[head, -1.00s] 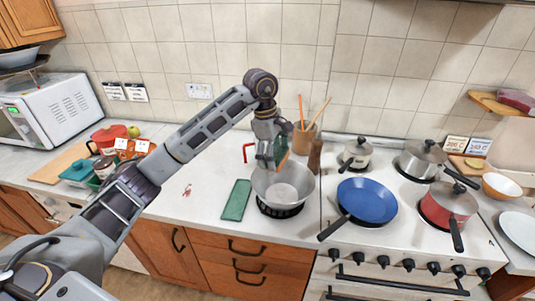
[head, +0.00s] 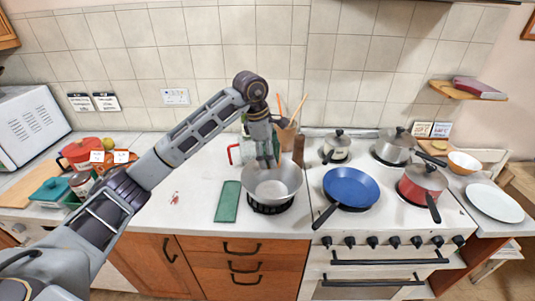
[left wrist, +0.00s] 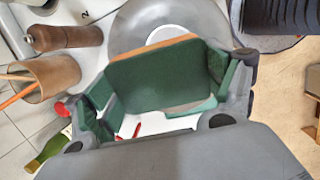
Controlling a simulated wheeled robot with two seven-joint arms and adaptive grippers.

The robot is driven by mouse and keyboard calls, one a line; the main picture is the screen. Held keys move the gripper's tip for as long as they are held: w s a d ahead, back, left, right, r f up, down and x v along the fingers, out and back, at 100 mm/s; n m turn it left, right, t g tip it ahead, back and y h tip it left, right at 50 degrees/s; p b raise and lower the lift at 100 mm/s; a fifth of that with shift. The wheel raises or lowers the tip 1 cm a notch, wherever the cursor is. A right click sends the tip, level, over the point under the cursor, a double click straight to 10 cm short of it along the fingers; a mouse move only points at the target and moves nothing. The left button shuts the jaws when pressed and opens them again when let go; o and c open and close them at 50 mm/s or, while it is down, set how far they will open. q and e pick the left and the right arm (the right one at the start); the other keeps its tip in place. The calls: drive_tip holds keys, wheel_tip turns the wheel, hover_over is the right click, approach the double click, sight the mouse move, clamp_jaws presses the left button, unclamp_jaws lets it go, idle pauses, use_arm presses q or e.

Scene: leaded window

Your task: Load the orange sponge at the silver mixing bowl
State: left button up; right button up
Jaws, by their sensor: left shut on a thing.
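The silver mixing bowl (head: 288,186) stands on a dark round base on the counter, left of the stove. It also fills the top of the left wrist view (left wrist: 150,18). My left gripper (head: 268,163) points down over the back part of the bowl. In the left wrist view its green-padded fingers (left wrist: 160,88) are shut on the orange sponge (left wrist: 155,66), which shows a dark green face and an orange edge. In the head view the fingers mostly hide the sponge, and I cannot tell whether it touches the bowl. My right gripper is not in view.
A green flat pad (head: 228,202) lies left of the bowl. A utensil pot (head: 285,138) and a pepper mill (head: 298,151) stand close behind it. A blue pan (head: 351,188) and several pots occupy the stove.

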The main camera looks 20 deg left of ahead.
use_arm(q)
drive_tip(key=shift+w+d+n, duration=0.2)
drive_tip(key=shift+w+n, duration=0.05)
drive_tip(key=shift+n, duration=0.15)
drive_tip(key=shift+r+n+t, duration=0.1)
drive_tip(key=shift+n+t, duration=0.2)
drive_tip(key=shift+f, duration=0.25)
